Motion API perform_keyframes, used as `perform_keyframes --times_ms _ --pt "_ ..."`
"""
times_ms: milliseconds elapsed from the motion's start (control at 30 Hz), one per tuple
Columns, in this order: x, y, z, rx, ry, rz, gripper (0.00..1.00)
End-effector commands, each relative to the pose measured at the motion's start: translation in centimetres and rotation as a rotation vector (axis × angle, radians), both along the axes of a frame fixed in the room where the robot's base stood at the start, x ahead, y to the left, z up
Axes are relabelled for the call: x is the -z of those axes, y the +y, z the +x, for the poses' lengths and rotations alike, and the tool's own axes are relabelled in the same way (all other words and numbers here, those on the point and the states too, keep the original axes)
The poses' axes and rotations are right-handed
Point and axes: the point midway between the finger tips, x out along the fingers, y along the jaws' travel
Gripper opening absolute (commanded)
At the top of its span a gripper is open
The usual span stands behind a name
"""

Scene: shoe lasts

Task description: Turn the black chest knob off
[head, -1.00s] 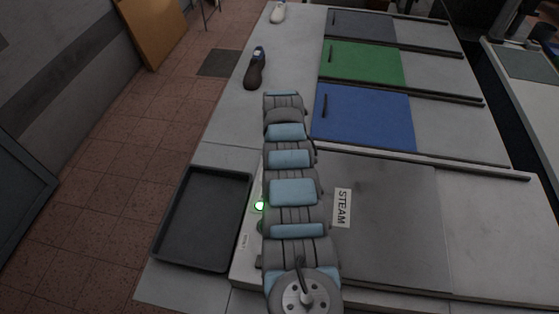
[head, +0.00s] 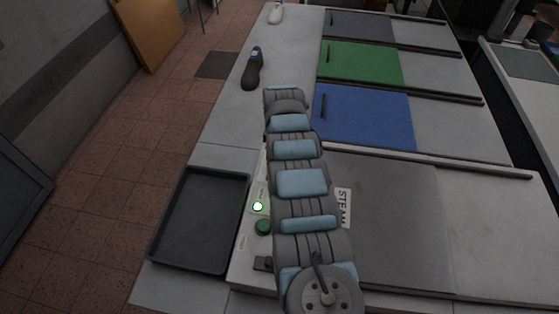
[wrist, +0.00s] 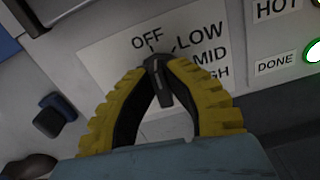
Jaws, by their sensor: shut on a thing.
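The black knob (wrist: 163,88) sits on a white label plate (wrist: 110,62) marked OFF, LOW, MID and a partly covered last word. Its narrow end points up, close to the OFF mark. My gripper (wrist: 160,72) has yellow ribbed fingers shut on the knob, one on each side. In the head view the knob and my gripper are hidden behind my arm. The chest with the STEAM sign (head: 343,208) and a grey lid (head: 395,220) is at the lower right in the head view.
A lit green lamp (head: 257,206) and a dark green button (head: 263,227) sit left of my arm. A black tray (head: 200,220) lies further left. Blue (head: 365,117) and green (head: 360,62) lids and a brown shoe last (head: 252,70) are further back.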

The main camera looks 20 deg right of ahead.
Motion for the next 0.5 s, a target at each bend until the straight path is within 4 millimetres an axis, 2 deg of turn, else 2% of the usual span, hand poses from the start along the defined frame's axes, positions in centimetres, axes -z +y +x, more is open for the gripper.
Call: perform_keyframes --times_ms 500 --pt "0.13 -0.07 0.01 -0.116 0.001 0.001 0.0"
